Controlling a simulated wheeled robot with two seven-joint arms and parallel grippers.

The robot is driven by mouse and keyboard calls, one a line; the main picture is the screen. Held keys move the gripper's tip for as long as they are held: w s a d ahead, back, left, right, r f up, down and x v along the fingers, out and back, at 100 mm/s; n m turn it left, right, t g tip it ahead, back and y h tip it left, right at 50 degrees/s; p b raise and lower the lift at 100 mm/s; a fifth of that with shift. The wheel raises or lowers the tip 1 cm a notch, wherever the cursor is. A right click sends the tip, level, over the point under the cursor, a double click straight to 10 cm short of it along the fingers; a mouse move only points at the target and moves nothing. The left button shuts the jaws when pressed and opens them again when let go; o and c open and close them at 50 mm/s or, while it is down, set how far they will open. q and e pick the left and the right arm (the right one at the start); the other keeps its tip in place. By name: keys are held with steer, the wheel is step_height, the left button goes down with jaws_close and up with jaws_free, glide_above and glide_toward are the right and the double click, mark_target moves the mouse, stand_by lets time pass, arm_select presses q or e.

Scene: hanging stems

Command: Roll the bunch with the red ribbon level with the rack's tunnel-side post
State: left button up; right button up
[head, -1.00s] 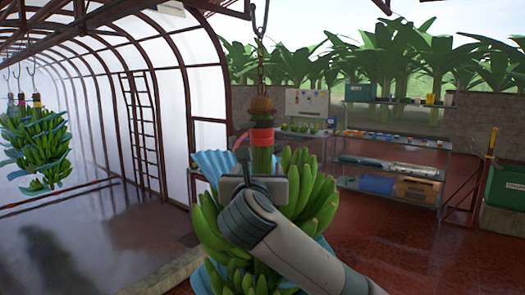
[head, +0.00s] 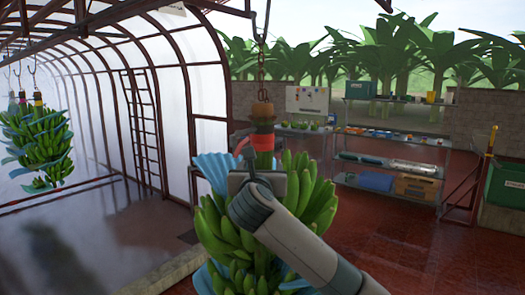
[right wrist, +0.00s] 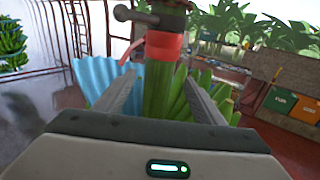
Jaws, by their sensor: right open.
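The bunch with the red ribbon (head: 263,143) hangs from a chain in the middle of the head view. Its green bananas (head: 318,200) spread around and below my right gripper (head: 258,180). In the right wrist view the red ribbon (right wrist: 164,46) is wrapped around the stem (right wrist: 158,92). The stem stands between the two open fingers of my right gripper (right wrist: 160,100). I cannot tell whether either finger touches it. My left gripper is not in view.
Another bunch (head: 36,138) with blue sheets hangs at the far left. The arched tunnel (head: 160,60) with a ladder (head: 143,130) is on the left. A green bin (head: 505,187) stands at the right edge. The red floor (head: 400,240) at the right is open.

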mark_target(262, 158)
steer(key=w+p, duration=0.1)
steer(key=w, duration=0.3)
steer(key=w+p, duration=0.2)
steer(key=w, duration=0.2)
steer(key=shift+w+d+r, duration=0.15)
steer(key=shift+w+p, duration=0.45)
steer(key=shift+w, duration=0.2)
steer(key=c, duration=1.5)
